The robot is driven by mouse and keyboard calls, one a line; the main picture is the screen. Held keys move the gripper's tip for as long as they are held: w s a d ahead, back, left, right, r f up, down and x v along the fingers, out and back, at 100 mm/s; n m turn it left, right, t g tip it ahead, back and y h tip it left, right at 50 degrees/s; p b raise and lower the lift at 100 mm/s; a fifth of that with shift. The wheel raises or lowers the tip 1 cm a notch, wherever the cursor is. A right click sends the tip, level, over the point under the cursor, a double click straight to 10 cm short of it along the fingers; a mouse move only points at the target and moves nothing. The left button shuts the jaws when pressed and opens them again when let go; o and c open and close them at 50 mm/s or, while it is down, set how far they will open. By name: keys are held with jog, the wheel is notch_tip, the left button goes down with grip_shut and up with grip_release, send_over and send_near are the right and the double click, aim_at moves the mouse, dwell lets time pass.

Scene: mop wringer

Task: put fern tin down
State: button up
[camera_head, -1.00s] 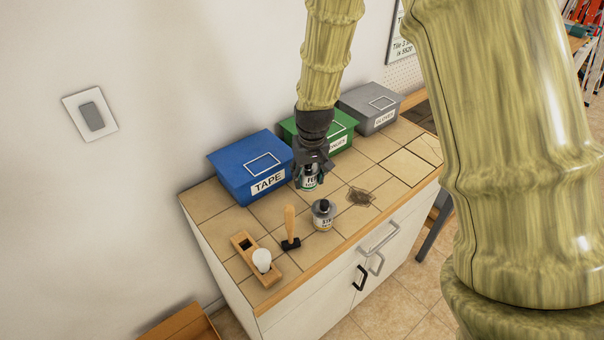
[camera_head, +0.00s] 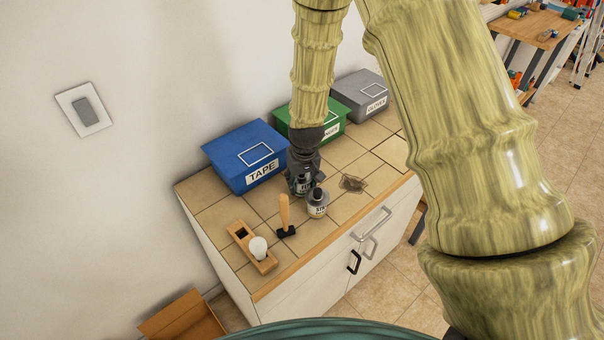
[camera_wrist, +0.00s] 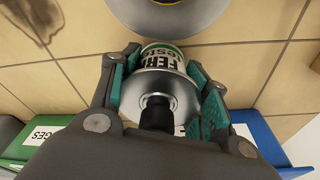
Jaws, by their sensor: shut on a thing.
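The fern tin (camera_wrist: 162,88) is a small silver-topped tin with a dark cap and a white and green label reading "FER". My gripper (camera_wrist: 168,95) is shut on it, with a teal pad on each side. In the head view my gripper (camera_head: 303,184) holds the fern tin (camera_head: 304,186) low over the tiled counter (camera_head: 218,219), in front of the blue and green boxes. Whether its base touches the tiles I cannot tell. A second tin (camera_head: 317,204) with a dark cap stands close by, on the front side. Its grey shoulder shows in the wrist view (camera_wrist: 165,14).
A blue TAPE box (camera_head: 246,158), a green box (camera_head: 328,125) and a grey box (camera_head: 361,93) stand along the wall. Bare tiles lie to the right.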

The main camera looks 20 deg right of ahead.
jog(key=shift+f, duration=0.35)
jog(key=o, duration=1.1)
